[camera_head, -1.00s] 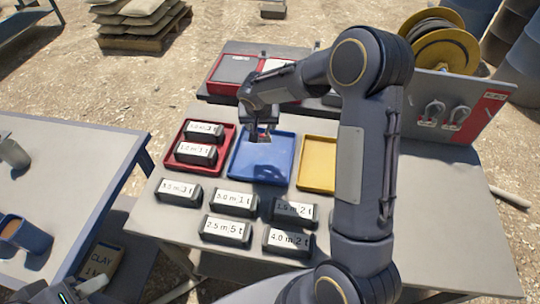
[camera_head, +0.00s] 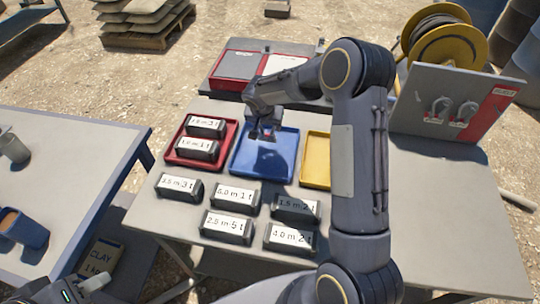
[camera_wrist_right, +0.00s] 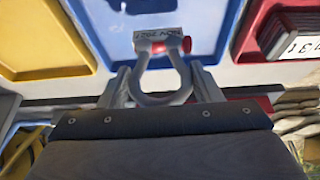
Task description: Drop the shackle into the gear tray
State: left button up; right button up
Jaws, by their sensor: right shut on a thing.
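The shackle (camera_wrist_right: 160,75) is a grey metal bow with a red pin. A white tag with print shows beyond it in the right wrist view. My right gripper (camera_head: 265,134) is shut on the shackle and points down over the far part of the blue tray (camera_head: 250,173). The blue tray also shows in the right wrist view (camera_wrist_right: 105,30), beneath the shackle. I cannot read which tray is named the gear tray. My left gripper (camera_head: 95,284) shows only in part at the lower left, and its jaws are unclear.
A red tray (camera_head: 172,156) with labelled black blocks lies left of the blue tray, and a yellow tray (camera_head: 315,160) lies right. Several labelled blocks (camera_head: 235,195) stand in front. A board with two hanging shackles (camera_head: 440,108) and a yellow reel (camera_head: 450,45) stand at right.

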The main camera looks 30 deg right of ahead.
jog(key=o, duration=1.2)
jog(key=shift+c, duration=0.2)
jog(key=shift+r, duration=0.1)
jog(key=b+v, duration=0.1)
jog(key=v, duration=0.6)
jog(key=shift+s+a+r+b, duration=0.15)
jog(key=shift+s+r+b, duration=0.05)
jog(key=shift+r+b, duration=0.15)
